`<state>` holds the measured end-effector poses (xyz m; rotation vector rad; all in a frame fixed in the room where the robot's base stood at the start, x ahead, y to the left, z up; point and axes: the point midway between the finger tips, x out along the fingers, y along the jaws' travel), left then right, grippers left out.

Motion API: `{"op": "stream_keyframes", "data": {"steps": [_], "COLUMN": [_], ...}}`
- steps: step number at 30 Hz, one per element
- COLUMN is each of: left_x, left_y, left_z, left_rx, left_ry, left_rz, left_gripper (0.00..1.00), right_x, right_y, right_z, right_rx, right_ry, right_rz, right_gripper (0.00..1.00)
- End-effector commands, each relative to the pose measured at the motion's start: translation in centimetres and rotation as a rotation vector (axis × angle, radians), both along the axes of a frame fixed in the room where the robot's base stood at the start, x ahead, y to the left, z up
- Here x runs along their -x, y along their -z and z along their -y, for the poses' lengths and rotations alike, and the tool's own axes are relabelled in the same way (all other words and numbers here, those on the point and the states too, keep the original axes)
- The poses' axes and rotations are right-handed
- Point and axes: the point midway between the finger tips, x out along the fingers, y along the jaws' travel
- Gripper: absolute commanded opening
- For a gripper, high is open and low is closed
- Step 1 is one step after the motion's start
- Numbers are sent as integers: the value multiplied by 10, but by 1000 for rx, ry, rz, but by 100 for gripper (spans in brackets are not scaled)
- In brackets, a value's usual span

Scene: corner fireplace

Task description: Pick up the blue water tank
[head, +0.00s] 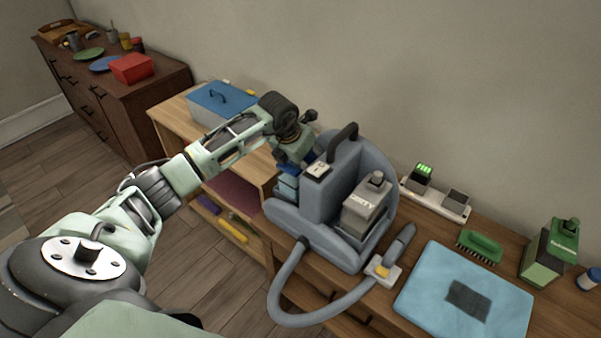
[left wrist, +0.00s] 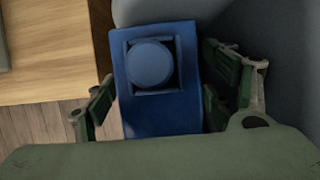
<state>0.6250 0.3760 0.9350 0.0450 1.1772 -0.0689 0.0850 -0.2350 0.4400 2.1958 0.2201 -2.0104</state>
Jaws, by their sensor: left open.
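The blue water tank (left wrist: 134,105) has a round cap on a square collar and fills the middle of the left wrist view. In the head view a part of the blue tank (head: 288,187) shows at the left side of the grey cleaning machine (head: 332,183), mostly hidden by my arm and gripper. My left gripper (left wrist: 170,100) is open, with one green-padded finger on each side of the tank. The left finger is apart from it; the right finger is close to its side, and I cannot tell if they touch. My right gripper is not in view.
A grey tank marked DIRTY (head: 366,212) sits on the machine's right side. The hose (head: 283,290) loops over the front edge. A light blue cloth (head: 440,290), a green brush (head: 480,246) and a green bottle (head: 550,252) lie to the right. A blue-lidded box (head: 222,105) stands behind my arm.

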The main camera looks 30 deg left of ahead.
Motion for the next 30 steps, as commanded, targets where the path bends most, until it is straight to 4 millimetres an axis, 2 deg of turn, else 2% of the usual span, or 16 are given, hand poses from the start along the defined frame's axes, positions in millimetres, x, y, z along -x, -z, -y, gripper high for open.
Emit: {"op": "stream_keyframes", "data": {"steps": [4, 11, 30], "left_x": [-4, -4, -5], "left_y": [11, 12, 11], "left_z": [1, 0, 0], "left_rx": [0, 0, -1], "left_ry": [1, 1, 1], "left_rz": [-1, 0, 0], "left_gripper": [77, 76, 20], "right_x": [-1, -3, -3], "right_y": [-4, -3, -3], "right_z": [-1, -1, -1], "right_rx": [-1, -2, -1], "right_ry": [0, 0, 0], "right_rz": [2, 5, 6], "right_gripper": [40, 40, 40]}}
